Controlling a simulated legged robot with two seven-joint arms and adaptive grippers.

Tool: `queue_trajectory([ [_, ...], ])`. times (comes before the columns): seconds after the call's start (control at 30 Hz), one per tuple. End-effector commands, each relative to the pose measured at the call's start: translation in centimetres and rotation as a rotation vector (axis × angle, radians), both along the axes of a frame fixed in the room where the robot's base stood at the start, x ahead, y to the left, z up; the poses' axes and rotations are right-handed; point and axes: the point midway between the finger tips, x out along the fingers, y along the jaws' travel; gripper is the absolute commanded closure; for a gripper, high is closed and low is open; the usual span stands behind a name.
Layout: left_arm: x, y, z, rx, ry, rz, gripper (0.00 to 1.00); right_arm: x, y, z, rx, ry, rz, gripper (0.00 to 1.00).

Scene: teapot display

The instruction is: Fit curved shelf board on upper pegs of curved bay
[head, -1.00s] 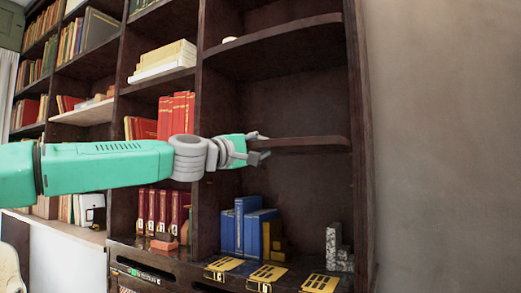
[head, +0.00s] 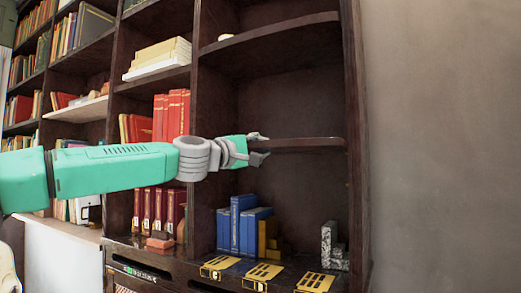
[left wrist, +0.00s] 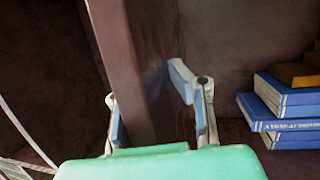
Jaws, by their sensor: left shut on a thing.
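The dark brown curved shelf board (head: 305,144) lies roughly level across the curved bay (head: 290,100), about midway between the fixed upper shelf and the bay floor. Its right end is close to the bay's right side wall. My left gripper (head: 259,148) is at its left end, fingers above and below the edge. In the left wrist view the board (left wrist: 122,70) runs as a dark strip between the fingers (left wrist: 155,105), with a gap showing toward the right finger. The pegs are too small or hidden to see. My right gripper is not in view.
Below the board stand blue books (head: 238,225), yellow-brown blocks (head: 268,240) and a speckled grey bookend (head: 332,247). Yellow plates (head: 315,282) lie along the front ledge. A fixed shelf (head: 270,43) is above. Red books (head: 172,115) fill the bay at left.

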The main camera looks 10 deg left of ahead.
Motion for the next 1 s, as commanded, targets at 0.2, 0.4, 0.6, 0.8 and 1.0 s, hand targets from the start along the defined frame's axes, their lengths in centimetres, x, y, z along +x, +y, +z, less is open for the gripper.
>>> queue_trajectory([
  [0.2,0.4,-0.1,0.4,-0.002,-0.006,0.002,1.0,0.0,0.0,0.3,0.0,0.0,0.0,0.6],
  [0.4,0.8,-0.2,0.4,-0.002,-0.006,0.003,1.0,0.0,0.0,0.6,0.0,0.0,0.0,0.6],
  [0.6,1.2,-0.4,0.4,-0.002,-0.004,0.003,1.0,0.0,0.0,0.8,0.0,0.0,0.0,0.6],
  [0.8,1.6,-0.5,0.4,-0.003,-0.005,0.002,1.0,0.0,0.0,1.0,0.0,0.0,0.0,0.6],
  [1.0,2.0,-0.7,0.4,-0.002,-0.005,0.002,1.0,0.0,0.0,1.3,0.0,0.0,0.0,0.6],
])
